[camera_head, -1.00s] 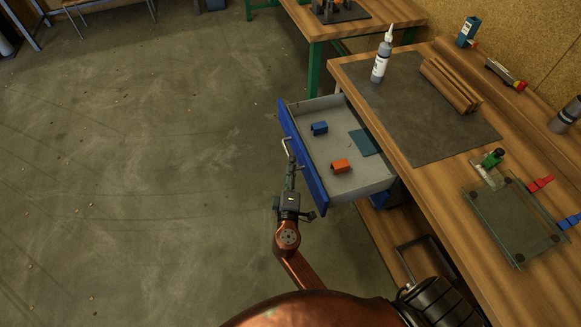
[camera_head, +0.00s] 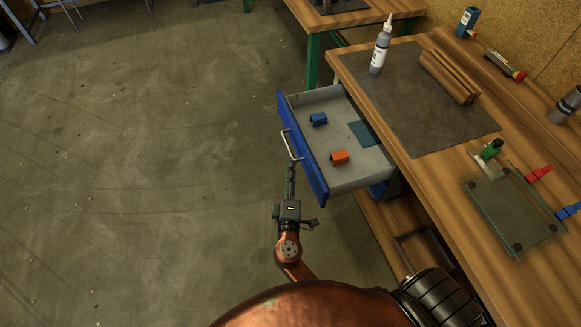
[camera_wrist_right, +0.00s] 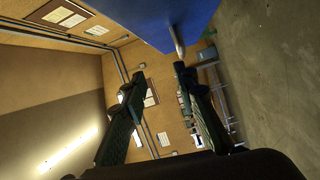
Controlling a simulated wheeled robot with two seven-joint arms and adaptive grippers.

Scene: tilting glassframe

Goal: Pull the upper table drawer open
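The upper drawer (camera_head: 330,170) stands pulled well out from under the workbench, its grey inside visible. Its blue front (camera_head: 303,150) carries a pale bar handle (camera_head: 291,146). In the wrist view, the blue front (camera_wrist_right: 160,18) and the handle (camera_wrist_right: 178,42) show at the top. My right gripper (camera_head: 291,167) is just in front of the handle's near end. In the wrist view, its two fingers (camera_wrist_right: 157,75) are apart with nothing between them; the handle is beyond the right fingertip. My left gripper is not in view.
A blue block (camera_head: 318,119), an orange block (camera_head: 339,157) and a teal flat piece (camera_head: 361,133) lie in the drawer. The workbench (camera_head: 440,190) holds a bottle (camera_head: 379,52), wooden strips (camera_head: 449,77) and a glass plate (camera_head: 515,215). The floor (camera_head: 150,180) at left is clear.

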